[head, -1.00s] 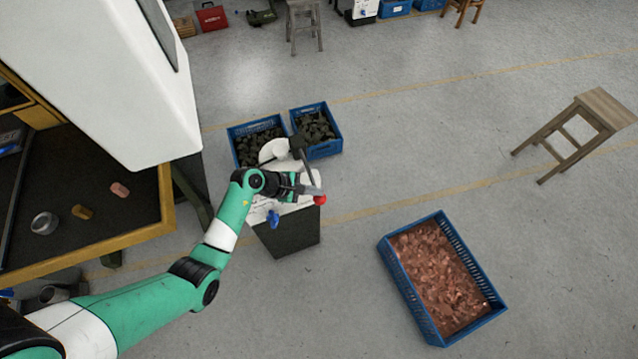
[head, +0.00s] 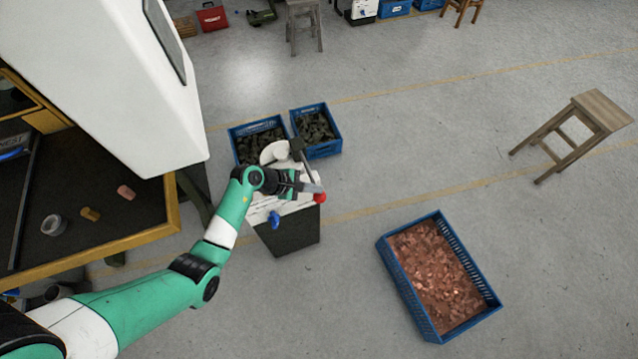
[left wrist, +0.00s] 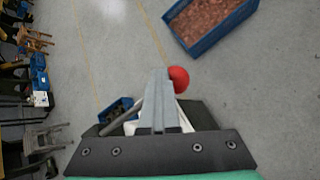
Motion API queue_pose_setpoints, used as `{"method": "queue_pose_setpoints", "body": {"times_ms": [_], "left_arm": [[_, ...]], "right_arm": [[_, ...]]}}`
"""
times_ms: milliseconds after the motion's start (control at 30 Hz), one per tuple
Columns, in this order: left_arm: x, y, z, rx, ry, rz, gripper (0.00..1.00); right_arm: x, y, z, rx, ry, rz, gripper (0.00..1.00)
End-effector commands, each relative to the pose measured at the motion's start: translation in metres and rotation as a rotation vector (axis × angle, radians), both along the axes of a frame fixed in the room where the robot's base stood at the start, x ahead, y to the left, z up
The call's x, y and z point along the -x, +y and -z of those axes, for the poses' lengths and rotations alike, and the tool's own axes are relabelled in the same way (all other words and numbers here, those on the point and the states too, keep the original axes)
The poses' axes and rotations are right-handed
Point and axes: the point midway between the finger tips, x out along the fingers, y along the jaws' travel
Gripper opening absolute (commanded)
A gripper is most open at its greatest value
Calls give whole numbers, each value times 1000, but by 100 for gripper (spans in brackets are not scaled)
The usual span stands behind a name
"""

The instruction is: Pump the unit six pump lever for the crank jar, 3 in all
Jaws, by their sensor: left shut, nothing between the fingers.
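The pump lever is a dark rod (head: 306,172) with a red ball knob (head: 319,198), on a unit with a white top and dark body (head: 290,235). My left gripper (head: 312,188) is shut and empty, just above the lever's knob end. In the left wrist view the closed fingers (left wrist: 156,100) lie beside the red knob (left wrist: 179,78), and the rod (left wrist: 122,122) shows to their left. Whether fingers and lever touch I cannot tell. A blue part (head: 274,219) sits on the unit's front. No jar can be made out. My right gripper is not in view.
Two blue crates (head: 322,152) of dark pieces stand behind the unit. A blue crate (head: 470,318) of copper pieces stands at right on the floor. A wooden stool (head: 597,108) is further right. A yellow-edged bench (head: 90,250) and white machine (head: 100,80) are at left.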

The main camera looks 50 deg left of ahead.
Motion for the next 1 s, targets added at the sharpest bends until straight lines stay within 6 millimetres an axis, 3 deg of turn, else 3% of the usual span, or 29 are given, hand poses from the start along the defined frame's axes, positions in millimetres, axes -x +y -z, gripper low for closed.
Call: {"method": "queue_pose_setpoints", "body": {"times_ms": [600, 1000], "left_arm": [[-1, 4, -39, -1, 2, 0, 0], [-2, 5, -41, -2, 0, 0, 0]], "right_arm": [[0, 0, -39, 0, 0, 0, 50], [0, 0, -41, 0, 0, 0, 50]]}}
